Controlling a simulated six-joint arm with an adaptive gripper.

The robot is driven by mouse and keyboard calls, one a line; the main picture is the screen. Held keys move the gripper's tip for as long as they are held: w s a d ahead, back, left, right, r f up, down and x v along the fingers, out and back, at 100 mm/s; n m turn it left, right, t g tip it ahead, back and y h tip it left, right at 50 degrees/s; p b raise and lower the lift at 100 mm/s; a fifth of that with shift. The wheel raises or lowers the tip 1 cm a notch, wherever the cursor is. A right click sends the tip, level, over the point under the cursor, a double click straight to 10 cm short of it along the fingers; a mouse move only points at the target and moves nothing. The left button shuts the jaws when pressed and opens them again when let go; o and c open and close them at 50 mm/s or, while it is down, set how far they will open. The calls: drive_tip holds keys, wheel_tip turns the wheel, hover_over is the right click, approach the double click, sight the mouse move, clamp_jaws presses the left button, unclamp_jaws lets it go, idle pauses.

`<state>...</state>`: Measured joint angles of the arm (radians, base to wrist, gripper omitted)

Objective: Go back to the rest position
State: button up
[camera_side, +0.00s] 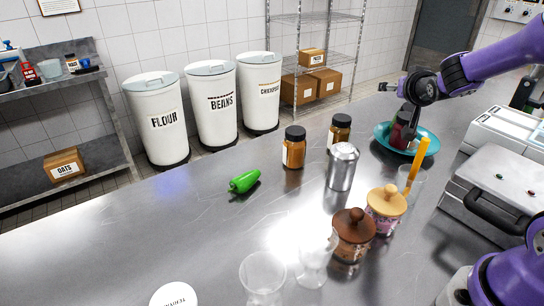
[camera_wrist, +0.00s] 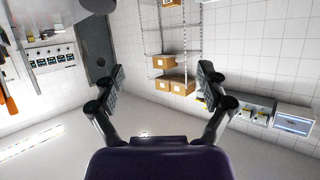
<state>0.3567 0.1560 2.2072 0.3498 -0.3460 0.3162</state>
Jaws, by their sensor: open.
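My gripper (camera_side: 392,88) is at the upper right of the side view, raised above the counter near the teal bowl (camera_side: 431,150), and points left. In the wrist view my gripper (camera_wrist: 161,74) has its two fingers wide apart with nothing between them. It faces the back wall and wire shelving. A dark item with a reddish part (camera_side: 401,134) sits in the teal bowl, just below the gripper in the picture. I cannot tell exactly what it is.
The steel counter (camera_side: 185,245) holds a green pepper (camera_side: 244,181), spice jars (camera_side: 294,152), a metal shaker (camera_side: 342,168), lidded pots (camera_side: 353,238) and clear glasses (camera_side: 263,280). A grill press (camera_side: 500,185) stands at right. The counter's left part is mostly clear.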

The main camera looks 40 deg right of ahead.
drive_tip(key=s+a+r+n+g+y, duration=0.1)
drive_tip(key=s+a+n+y, duration=0.15)
drive_tip(key=a, duration=0.45)
drive_tip(key=s+a+r+n+g+y, duration=0.1)
drive_tip(key=s+a+n+y, duration=0.15)
drive_tip(key=a, duration=0.45)
drive_tip(key=s+a+f+n+g+y, duration=0.1)
drive_tip(key=s+a+n+g+y, duration=0.1)
drive_tip(key=s+a, duration=0.6)
drive_tip(key=s+n+y, duration=0.1)
drive_tip(key=s, duration=0.2)
drive_tip(key=shift+f+n+g+y, duration=0.3)
drive_tip(key=shift+n+y, duration=0.1)
drive_tip(key=shift+o, duration=1.1)
